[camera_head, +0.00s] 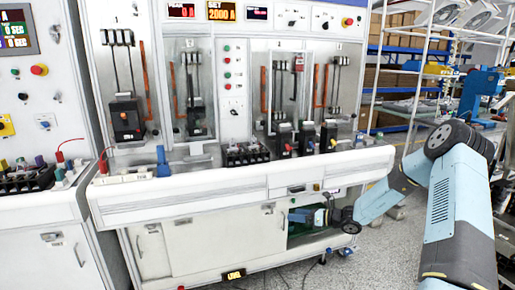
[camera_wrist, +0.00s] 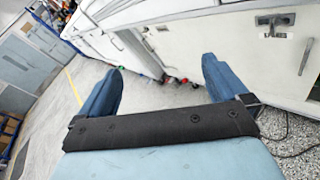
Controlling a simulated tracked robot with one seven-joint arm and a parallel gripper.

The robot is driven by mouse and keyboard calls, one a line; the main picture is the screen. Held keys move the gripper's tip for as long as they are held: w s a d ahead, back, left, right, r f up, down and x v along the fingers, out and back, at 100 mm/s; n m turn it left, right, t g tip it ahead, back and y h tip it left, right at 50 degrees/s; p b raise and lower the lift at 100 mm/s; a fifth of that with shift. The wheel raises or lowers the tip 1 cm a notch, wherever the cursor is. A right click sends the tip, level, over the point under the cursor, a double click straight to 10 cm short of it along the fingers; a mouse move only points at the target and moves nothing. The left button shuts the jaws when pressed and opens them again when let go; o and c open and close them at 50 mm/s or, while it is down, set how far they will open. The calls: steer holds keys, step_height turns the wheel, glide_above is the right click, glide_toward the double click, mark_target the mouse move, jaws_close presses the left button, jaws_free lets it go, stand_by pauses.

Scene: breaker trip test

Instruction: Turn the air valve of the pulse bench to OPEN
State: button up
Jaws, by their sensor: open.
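The pulse bench (camera_head: 240,190) is a white cabinet with a sloped front ledge and displays on top. I cannot make out its air valve for certain in either view. My gripper (camera_wrist: 160,72) is open, its two blue fingers apart with nothing between them. In the head view, my gripper (camera_head: 302,215) is low at the right front of the bench, by a dark greenish recess (camera_head: 297,230). Small red and coloured parts (camera_wrist: 183,80) show low along the bench in the wrist view, too small to identify.
A white cabinet door with a latch (camera_wrist: 275,20) and handle is close on the right in the wrist view. Grey speckled floor (camera_wrist: 60,115) with a yellow line is clear on the left. Cables (camera_wrist: 295,150) lie at right. Shelving (camera_head: 410,70) stands behind the bench's right end.

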steer(key=s+a+r+n+g+h, duration=0.2)
steer(key=s+r+n+g+h, duration=0.5)
steer(key=s+r+n, duration=1.2)
steer(key=s+d+r+n+t+h, duration=0.3)
steer(key=s+r, duration=0.5)
steer(key=s, duration=0.4)
steer(key=s+d+r+n+t+h, duration=0.3)
steer(key=s+r, duration=0.5)
steer(key=s, duration=0.4)
steer(key=d+n+h, duration=0.1)
steer(key=d+n, duration=0.1)
steer(key=d, duration=0.1)
steer(key=shift+s+r+h, duration=0.25)
steer(key=shift+h, duration=0.05)
steer(key=shift+c, duration=0.5)
